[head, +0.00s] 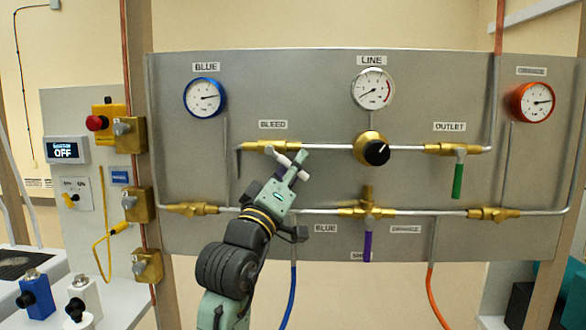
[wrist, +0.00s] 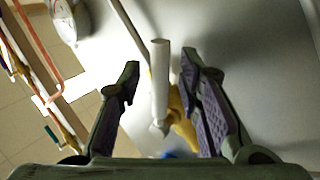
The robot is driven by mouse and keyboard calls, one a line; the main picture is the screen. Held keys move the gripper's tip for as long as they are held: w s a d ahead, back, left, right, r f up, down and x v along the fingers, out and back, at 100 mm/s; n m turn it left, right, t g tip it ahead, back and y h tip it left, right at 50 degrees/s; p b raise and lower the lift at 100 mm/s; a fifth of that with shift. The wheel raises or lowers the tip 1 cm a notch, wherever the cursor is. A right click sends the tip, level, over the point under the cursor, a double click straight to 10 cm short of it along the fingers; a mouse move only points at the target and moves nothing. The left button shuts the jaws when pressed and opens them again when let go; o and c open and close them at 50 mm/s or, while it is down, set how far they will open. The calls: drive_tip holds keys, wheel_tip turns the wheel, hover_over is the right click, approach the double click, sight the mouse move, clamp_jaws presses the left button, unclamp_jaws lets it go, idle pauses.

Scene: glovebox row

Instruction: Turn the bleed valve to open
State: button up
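The bleed valve (head: 258,146) is a brass body on the upper pipe, under the BLEED label. Its white lever (head: 283,160) slants down to the right from the body, partly hidden by my gripper. My gripper (head: 297,165) is at the lever, its fingers on either side of it. In the wrist view the white lever (wrist: 160,85) stands between the two fingers of my gripper (wrist: 160,62), with the brass body (wrist: 181,115) behind. The fingers are open, with a clear gap on the left and a smaller one on the right.
The black-knobbed regulator (head: 371,149) and the green-handled outlet valve (head: 459,165) sit further right on the same pipe. A purple-handled valve (head: 367,230) is on the lower pipe. The blue gauge (head: 204,97) is above left. The grey panel (head: 300,85) stands close behind.

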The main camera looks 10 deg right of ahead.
drive_tip(key=v, duration=1.2)
drive_tip(key=shift+d, duration=0.1)
drive_tip(key=shift+c, duration=0.4)
